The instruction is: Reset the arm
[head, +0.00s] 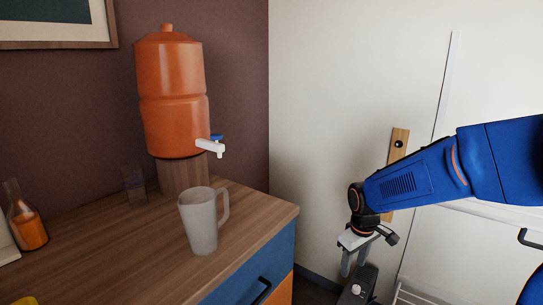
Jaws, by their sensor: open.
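My arm is blue and comes in from the right edge of the head view. My gripper (356,270) hangs at its end, pointing down, to the right of the wooden counter and in front of the white wall. It is open, and I see nothing between its fingers. The gripper is apart from the counter and everything on it. The fingertips are small and dark in this view.
On the counter (110,262) stand a grey mug (198,225), an orange dispenser (172,95) with a white tap (210,147), a clear glass (133,185) and a bottle (29,225) with orange contents. A drawer handle (262,291) sticks out below the counter edge.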

